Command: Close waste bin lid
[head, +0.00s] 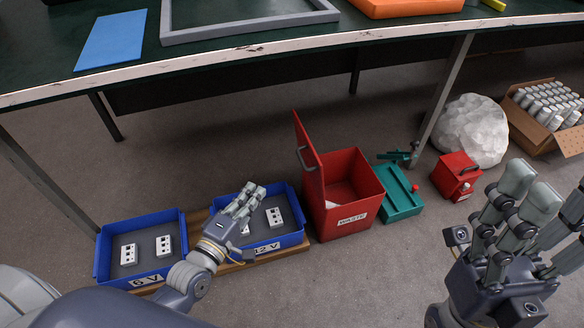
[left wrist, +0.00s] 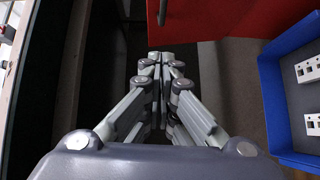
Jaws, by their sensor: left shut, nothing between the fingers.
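The red waste bin (head: 332,230) stands on the floor below the bench, with a WASTE label on its front. Its red lid (head: 309,175) is open and stands nearly upright at the bin's left side, with a grey handle (head: 302,157) on its outer face. Something pale lies inside the bin. My left gripper (head: 257,190) is shut and empty over the right blue tray, left of the lid and apart from it. In the left wrist view its fingertips (left wrist: 160,56) point toward the red surface (left wrist: 225,15) at the top. My right gripper (head: 548,185) is open and empty at the right edge, partly cut off.
Two blue trays, 6 V (head: 98,262) and 12 V (head: 290,240), hold white parts on a wooden base left of the bin. A teal device (head: 402,200), red box (head: 456,175), white sack (head: 470,130) and carton (head: 570,142) stand to the right. The bench edge (head: 250,55) runs above.

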